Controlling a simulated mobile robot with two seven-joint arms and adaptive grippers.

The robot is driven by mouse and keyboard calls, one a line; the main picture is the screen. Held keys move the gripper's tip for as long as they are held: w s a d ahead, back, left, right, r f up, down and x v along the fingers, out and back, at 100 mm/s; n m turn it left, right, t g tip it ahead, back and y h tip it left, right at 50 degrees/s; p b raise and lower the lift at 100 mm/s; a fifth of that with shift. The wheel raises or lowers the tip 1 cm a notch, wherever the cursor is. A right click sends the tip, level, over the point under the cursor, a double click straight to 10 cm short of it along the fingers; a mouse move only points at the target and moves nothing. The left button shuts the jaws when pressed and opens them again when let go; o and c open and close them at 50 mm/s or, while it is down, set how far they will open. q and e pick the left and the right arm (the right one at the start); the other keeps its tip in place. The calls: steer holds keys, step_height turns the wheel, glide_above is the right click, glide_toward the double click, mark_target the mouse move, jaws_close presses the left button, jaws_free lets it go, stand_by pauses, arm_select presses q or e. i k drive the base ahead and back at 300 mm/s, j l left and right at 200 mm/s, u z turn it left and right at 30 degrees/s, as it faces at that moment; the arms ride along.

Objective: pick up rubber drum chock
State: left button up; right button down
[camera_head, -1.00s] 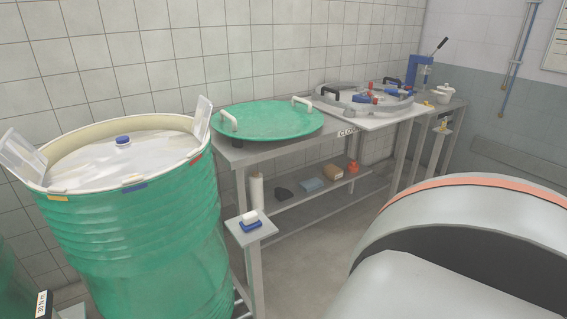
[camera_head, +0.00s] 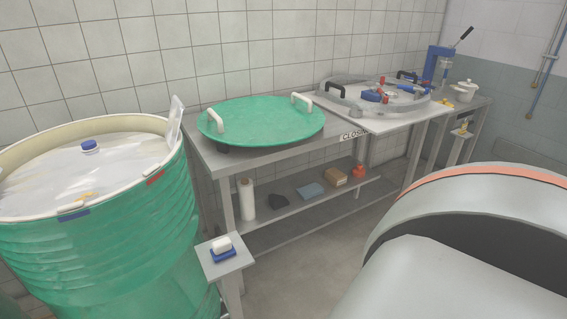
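A small dark, wedge-like block (camera_head: 278,202), which looks like the rubber drum chock, lies on the lower shelf of the steel table (camera_head: 320,205). It sits between a white roll (camera_head: 247,199) on its left and a blue-grey folded item (camera_head: 311,191) on its right. Nothing touches it that I can see. Neither of my grippers is in view.
A green drum (camera_head: 110,250) with a clear liner and blue cap stands at left. A small stand (camera_head: 226,262) holds a white block on a blue base. A green lid (camera_head: 262,121) lies on the tabletop. A brown box (camera_head: 334,178) and red item (camera_head: 358,171) share the shelf.

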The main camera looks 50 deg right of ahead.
mark_target(278, 201)
steer(key=i+l, duration=0.1)
steer(key=l, duration=1.3)
steer(key=i+l, duration=0.15)
steer(key=l, duration=0.6)
steer(key=i+l, duration=0.1)
steer(key=l, duration=1.3)
steer(key=i+l, duration=0.15)
steer(key=l, duration=0.55)
steer(key=i+l, duration=0.1)
steer(key=l, duration=0.6)
steer(key=i+l, duration=0.1)
steer(key=l, duration=0.6)
